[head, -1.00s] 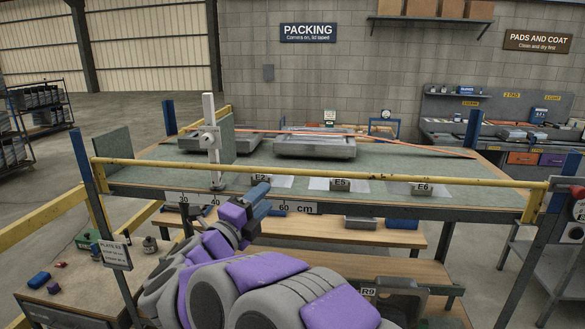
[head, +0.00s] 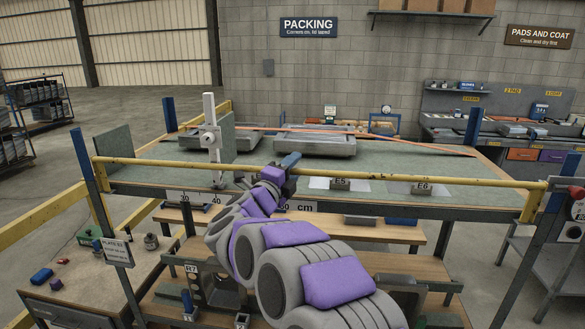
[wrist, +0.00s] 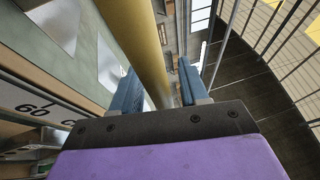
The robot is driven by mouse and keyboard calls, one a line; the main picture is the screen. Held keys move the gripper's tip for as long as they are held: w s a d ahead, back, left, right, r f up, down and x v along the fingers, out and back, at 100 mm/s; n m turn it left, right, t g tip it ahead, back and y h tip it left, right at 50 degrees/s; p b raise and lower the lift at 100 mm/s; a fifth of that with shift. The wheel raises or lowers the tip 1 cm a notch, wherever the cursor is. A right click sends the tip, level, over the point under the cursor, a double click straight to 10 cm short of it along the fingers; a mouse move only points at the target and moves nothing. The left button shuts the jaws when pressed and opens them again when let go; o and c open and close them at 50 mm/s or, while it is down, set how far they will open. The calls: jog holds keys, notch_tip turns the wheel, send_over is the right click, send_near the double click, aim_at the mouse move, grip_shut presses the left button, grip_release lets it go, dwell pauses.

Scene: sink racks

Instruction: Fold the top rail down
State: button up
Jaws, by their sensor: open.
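The yellow top rail (head: 420,178) runs level across the front of the bench, between two blue posts. It also shows in the wrist view (wrist: 138,45), passing between my two blue fingers. My gripper (head: 289,160) is at the rail, left of its middle in the head view. In the wrist view my gripper (wrist: 157,85) is open, with one finger on each side of the rail. Whether a finger touches the rail I cannot tell. A red-topped fitting (head: 575,193) sits by the rail's right end.
The green bench top (head: 400,155) behind the rail carries grey trays (head: 315,146) and an upright gauge (head: 211,140). Card labels such as E6 (head: 424,188) stand along its front. Wooden shelves (head: 400,262) lie below. A side table (head: 75,285) is at the left.

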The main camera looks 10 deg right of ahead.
grip_shut()
dwell(0.4)
jog(key=shift+f, duration=0.1)
